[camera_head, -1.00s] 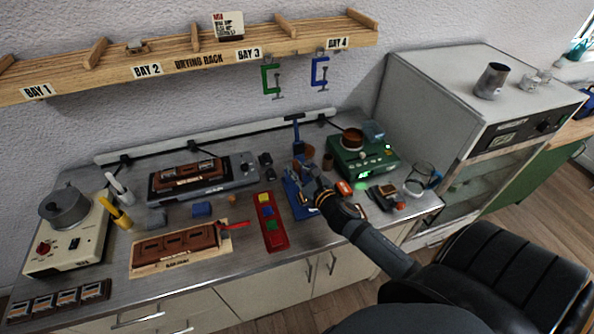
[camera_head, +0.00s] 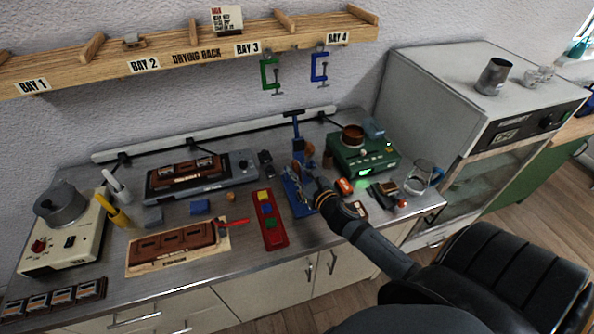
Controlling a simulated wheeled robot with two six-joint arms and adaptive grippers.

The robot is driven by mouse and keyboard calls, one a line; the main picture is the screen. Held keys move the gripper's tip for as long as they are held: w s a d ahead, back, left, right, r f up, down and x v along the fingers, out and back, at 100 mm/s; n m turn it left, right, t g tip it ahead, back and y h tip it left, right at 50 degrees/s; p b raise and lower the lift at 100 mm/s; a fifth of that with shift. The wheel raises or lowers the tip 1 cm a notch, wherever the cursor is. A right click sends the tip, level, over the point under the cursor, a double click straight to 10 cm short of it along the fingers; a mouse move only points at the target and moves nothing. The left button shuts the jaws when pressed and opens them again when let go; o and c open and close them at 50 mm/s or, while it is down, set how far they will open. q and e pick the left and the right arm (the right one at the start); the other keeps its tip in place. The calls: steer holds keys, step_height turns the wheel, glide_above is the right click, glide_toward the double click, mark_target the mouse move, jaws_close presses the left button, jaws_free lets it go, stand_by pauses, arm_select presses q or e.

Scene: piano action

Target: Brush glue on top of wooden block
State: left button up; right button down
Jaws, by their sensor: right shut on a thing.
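My right gripper (camera_head: 318,188) reaches in from the lower right and is over the blue stand or press (camera_head: 297,192) on the bench. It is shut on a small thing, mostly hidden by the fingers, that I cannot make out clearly. A small brown block (camera_head: 360,208) lies just right of the gripper, partly behind my arm. A brown pot (camera_head: 353,135) sits on the green device (camera_head: 350,158) behind it. I cannot tell a glue brush or glue on any block. My left gripper is out of view.
A red tray (camera_head: 271,238) with coloured blocks lies left of the stand. A glass beaker (camera_head: 420,175) stands at the right edge. The drying rack (camera_head: 200,55) with clamps hangs above.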

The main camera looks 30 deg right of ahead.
steer(key=shift+f, duration=0.45)
steer(key=shift+d+f+b, duration=0.15)
steer(key=shift+b, duration=0.4)
steer(key=d+b, duration=0.2)
steer(key=b, duration=0.1)
steer(key=shift+s+f, duration=0.15)
steer(key=shift+s, duration=0.15)
steer(key=shift+s+d+r, duration=0.15)
steer(key=shift+d, duration=0.45)
steer(key=shift+s+d+r, duration=0.15)
steer(key=shift+d, duration=0.4)
steer(key=shift+w+a+p, duration=0.15)
steer(key=shift+w+a, duration=0.05)
steer(key=shift+a, duration=0.6)
steer(key=shift+w+a+p, duration=0.2)
steer(key=shift+a, duration=0.55)
steer(key=shift+w+a+p, duration=0.15)
steer(key=shift+w+a, duration=0.05)
steer(key=shift+a, duration=0.6)
